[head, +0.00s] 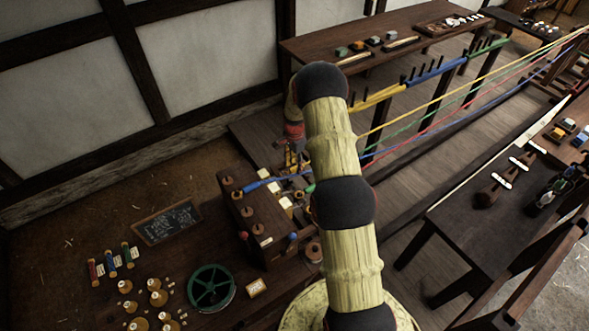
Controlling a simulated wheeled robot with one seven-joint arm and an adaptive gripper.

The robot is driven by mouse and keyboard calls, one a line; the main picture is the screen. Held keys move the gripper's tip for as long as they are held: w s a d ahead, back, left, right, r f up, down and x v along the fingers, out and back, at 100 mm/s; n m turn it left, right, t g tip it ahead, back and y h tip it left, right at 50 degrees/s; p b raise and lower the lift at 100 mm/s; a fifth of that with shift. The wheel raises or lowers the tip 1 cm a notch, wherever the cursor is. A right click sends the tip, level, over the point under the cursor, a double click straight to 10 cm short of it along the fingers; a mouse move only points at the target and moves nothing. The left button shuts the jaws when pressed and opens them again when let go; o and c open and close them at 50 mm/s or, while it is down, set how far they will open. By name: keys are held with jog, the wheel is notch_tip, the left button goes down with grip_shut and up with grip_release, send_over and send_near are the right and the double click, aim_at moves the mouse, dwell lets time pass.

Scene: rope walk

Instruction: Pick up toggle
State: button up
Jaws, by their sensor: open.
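My gripper (294,168) is at the far end of my yellow arm, pointing down. It is open, small in view and partly hidden by my arm. It is above the work area beside the dark wooden rack, close to a blue rope (262,184) and some pale blocks (286,203). I cannot tell which object is the toggle. It may be among the small pieces near the gripper or hidden behind my arm.
Taut coloured ropes (430,128) run to the upper right. The dark rack (262,228) holds spools. A green wheel (211,288), a slate (166,222) and brass-coloured pieces (158,298) lie at left. Tables stand behind (318,46) and at right (462,232).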

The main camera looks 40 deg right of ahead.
aim_at(295, 168)
jog(key=shift+w+f, duration=0.1)
jog(key=shift+f, duration=0.8)
jog(key=c, duration=1.1)
jog(key=shift+o, duration=0.2)
grip_shut()
notch_tip(295, 168, up, 10)
jog(key=b, duration=0.1)
jog(key=shift+r, duration=0.1)
